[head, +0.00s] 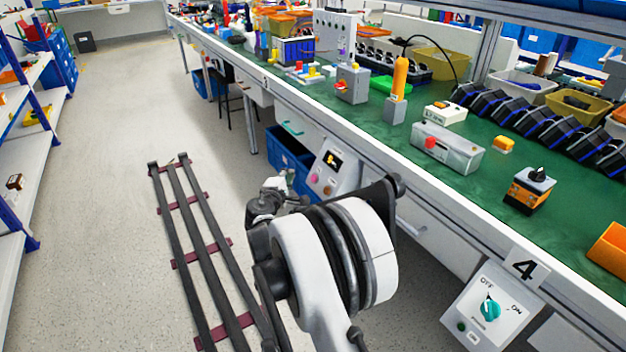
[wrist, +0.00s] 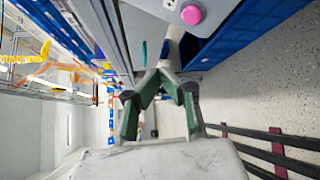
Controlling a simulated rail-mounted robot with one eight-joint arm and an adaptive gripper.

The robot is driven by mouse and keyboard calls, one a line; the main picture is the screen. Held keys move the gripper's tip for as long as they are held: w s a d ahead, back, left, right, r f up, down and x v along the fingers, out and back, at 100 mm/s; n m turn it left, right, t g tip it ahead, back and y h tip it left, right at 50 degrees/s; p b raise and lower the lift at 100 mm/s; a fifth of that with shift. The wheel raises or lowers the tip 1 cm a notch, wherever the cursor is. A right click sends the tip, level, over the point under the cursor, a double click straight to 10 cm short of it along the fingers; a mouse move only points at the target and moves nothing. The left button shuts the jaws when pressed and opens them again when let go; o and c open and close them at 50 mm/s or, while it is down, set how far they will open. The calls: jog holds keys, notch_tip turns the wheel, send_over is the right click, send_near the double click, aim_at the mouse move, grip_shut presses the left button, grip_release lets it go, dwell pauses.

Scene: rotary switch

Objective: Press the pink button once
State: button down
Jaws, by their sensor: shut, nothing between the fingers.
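The pink button (head: 314,178) is on a small light-grey control panel (head: 345,183) fixed to the front of the workbench. An orange button and a small dark display are on the same panel. In the wrist view the pink button (wrist: 192,14) shows near the top edge, on the pale panel face. My gripper (wrist: 163,73) is shut and empty, with its fingers converging below the button in that picture. It looks apart from the button. In the head view the gripper (head: 270,195) is left of the panel, partly hidden by my arm.
A second panel (head: 490,308) with a teal rotary knob is on the bench front at lower right. Blue bins (head: 290,160) sit under the bench beside the first panel. The green bench top (head: 470,190) holds several devices. Open floor (head: 120,120) lies to the left.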

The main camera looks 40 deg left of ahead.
jog(key=w+d+f, duration=0.1)
jog(key=w+f, duration=0.2)
jog(key=w, duration=0.2)
jog(key=shift+w+d+f, duration=0.15)
jog(key=shift+w, duration=0.2)
dwell(1.2)
jog(key=shift+w+f, duration=0.2)
jog(key=shift+w, duration=0.15)
jog(key=shift+w+d+f, duration=0.2)
jog(key=shift+w, duration=0.15)
dwell(0.8)
dwell(0.4)
jog(key=shift+s+a+r, duration=0.15)
jog(key=shift+s+r, duration=0.25)
jog(key=shift+s, duration=0.3)
jog(key=shift+s+a+r, duration=0.2)
jog(key=shift+s+r, duration=0.2)
jog(key=shift+s, duration=0.3)
jog(key=shift+s+a+r, duration=0.15)
jog(key=shift+s+r, duration=0.25)
jog(key=shift+s, duration=0.35)
jog(key=shift+s+a+r, duration=0.2)
jog(key=shift+s+r, duration=0.2)
jog(key=shift+s, duration=0.3)
